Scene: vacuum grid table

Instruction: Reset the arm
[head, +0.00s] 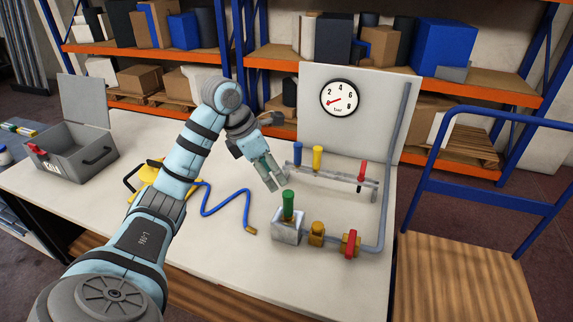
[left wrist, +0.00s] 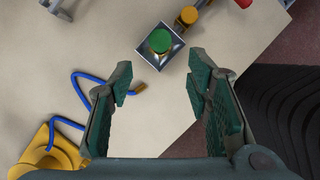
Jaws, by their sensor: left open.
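My left arm comes in from the lower left of the head view. Its left gripper (head: 276,184) hangs above the table, behind and left of the green-handled block (head: 288,207). In the left wrist view the gripper's two fingers (left wrist: 160,72) are spread apart, with only bare tabletop between them. The green-topped block (left wrist: 159,41) shows there just beyond the fingertips, apart from them. My right gripper is in neither view.
A gauge panel (head: 345,125) stands at the table's back right. A rail with blue, yellow and red handles (head: 330,177) is in front of it. A pipe with a red valve (head: 350,244) is nearer. A blue hose (head: 213,212) and open grey toolbox (head: 88,155) are left.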

